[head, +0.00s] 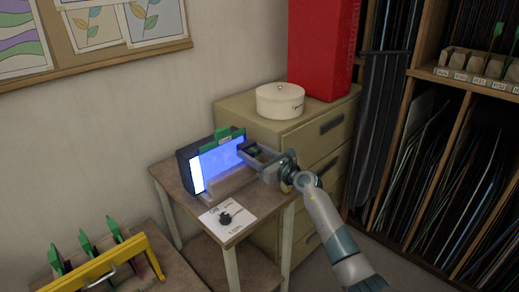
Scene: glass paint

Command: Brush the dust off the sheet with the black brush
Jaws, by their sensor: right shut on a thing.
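A glowing blue and white sheet (221,158) stands upright and tilted against a dark-framed light box on the small wooden table. A green piece (222,139) sits at its top edge. My right gripper (252,154) is at the right edge of the light box, shut on a small dark thing with a hint of green, mostly hidden between the jaws. I cannot tell whether that thing touches the sheet or whether it is the black brush. A small black object (226,218) lies on a white card in front of the light box. No dust can be made out. My left gripper is not in view.
The small table (171,179) stands beside a beige drawer cabinet (316,147) with a round cream tin (280,101) and a red box (322,50) on top. A yellow-handled rack (100,264) with green-tipped pieces is at the lower left. Shelves of sheets fill the right.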

